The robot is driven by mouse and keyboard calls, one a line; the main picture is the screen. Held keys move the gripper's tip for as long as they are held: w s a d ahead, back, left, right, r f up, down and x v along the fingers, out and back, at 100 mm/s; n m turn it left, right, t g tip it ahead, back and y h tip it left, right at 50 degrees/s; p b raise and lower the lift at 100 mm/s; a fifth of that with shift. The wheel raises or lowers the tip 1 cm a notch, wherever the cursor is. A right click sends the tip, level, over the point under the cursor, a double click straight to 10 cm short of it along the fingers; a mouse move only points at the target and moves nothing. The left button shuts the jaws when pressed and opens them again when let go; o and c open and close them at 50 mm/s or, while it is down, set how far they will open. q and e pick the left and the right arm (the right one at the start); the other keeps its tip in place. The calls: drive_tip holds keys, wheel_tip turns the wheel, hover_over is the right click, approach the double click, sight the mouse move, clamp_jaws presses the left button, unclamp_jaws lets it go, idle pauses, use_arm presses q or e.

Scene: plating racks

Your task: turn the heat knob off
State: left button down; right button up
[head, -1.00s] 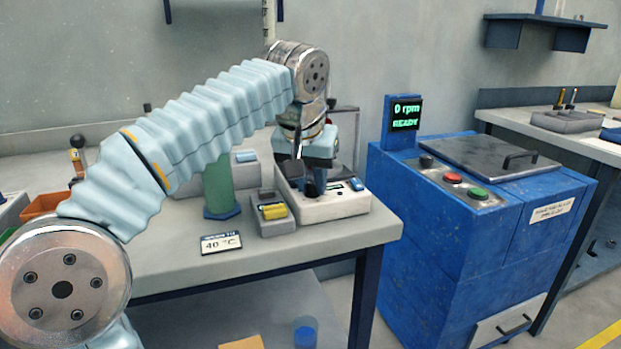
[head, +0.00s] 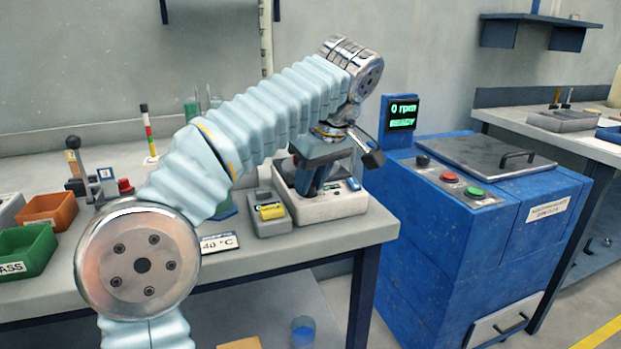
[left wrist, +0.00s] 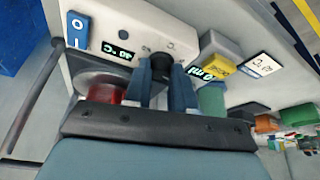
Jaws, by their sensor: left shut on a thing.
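The white hotplate unit (head: 345,206) stands on the grey bench near its right end. It also shows in the left wrist view (left wrist: 150,18), with a blue I/O switch (left wrist: 77,30) and a small display (left wrist: 118,52) reading 40 °C. My left gripper (head: 308,188) points down at the unit's front panel. In the left wrist view its two blue fingers (left wrist: 161,72) are shut on the dark heat knob (left wrist: 162,62), which shows between the tips. The knob's pointer is hidden, so its setting cannot be read. My right gripper is out of view.
A grey block with a yellow part (head: 270,212) stands just left of the unit, behind a 40 °C card (head: 220,242). Green (head: 28,250) and orange (head: 48,211) bins are at the left. A blue machine (head: 480,220) stands right of the bench.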

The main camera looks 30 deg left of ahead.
use_arm(q)
drive_tip(key=shift+w+n+g, duration=0.15)
drive_tip(key=shift+n+g, duration=0.55)
drive_tip(key=shift+n, duration=1.2)
drive_tip(key=c, duration=1.2)
unclamp_jaws()
drive_tip(key=shift+r, duration=0.1)
